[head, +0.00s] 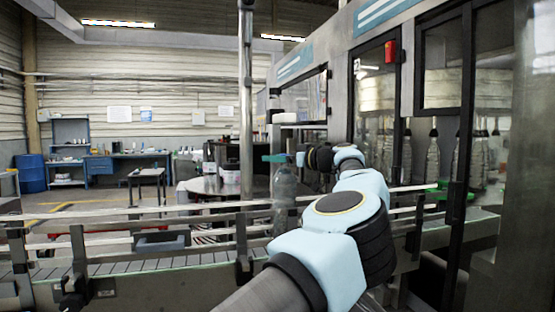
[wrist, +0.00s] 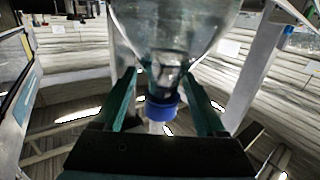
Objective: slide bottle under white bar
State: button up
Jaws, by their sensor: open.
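A clear bottle (head: 285,187) stands upright at the conveyor in the middle of the head view. In the wrist view the bottle (wrist: 170,25) is large and close, with a blue cap (wrist: 161,108). My gripper (head: 276,158) is at the bottle's top. In the wrist view the two teal fingers of my gripper (wrist: 163,85) are open, one on each side of the bottle's neck, with gaps visible. A long white bar (head: 110,226) runs along the conveyor; its closeness to the bottle is hard to judge. My forearm hides the conveyor right of the bottle.
The slatted conveyor (head: 130,268) runs across the front, with dark rail posts (head: 241,240). A metal pole (head: 246,100) rises left of the bottle. A machine cabinet (head: 440,60) with bottles inside fills the right. A round table (head: 215,187) stands behind.

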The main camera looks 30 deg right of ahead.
jog(key=shift+s, duration=0.1)
jog(key=b+v, duration=0.5)
jog(key=v, duration=0.5)
jog(key=shift+s, duration=0.3)
jog(key=shift+d, duration=0.15)
jog(key=shift+s, duration=0.1)
